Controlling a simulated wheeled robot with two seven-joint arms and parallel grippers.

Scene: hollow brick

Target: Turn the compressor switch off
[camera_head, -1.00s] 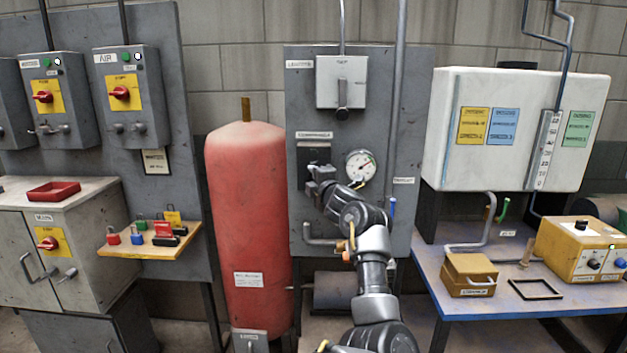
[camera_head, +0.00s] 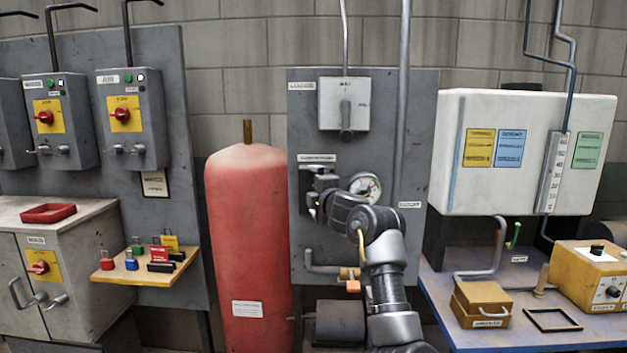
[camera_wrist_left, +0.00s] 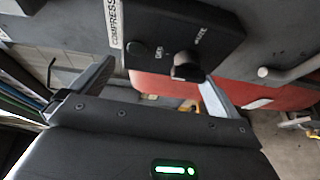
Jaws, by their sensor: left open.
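The compressor switch is a black box (camera_wrist_left: 195,30) with a dark knob (camera_wrist_left: 187,66), on a grey panel (camera_head: 300,240). In the head view the box (camera_head: 304,187) sits under a white label, left of a round gauge, and is mostly hidden behind my gripper. My left gripper (camera_head: 317,197) is right in front of it. In the left wrist view the open gripper (camera_wrist_left: 157,74) has its fingers spread, with the knob between them in the picture and nearer the right finger. Whether a finger touches the knob cannot be told. My right gripper is not in view.
The gauge (camera_head: 365,186) is close right of my gripper. A lever box (camera_head: 344,104) is above, and a pipe handle (camera_head: 322,265) below. A red tank (camera_head: 247,230) stands left. A blue bench (camera_head: 450,315) with a yellow box is right.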

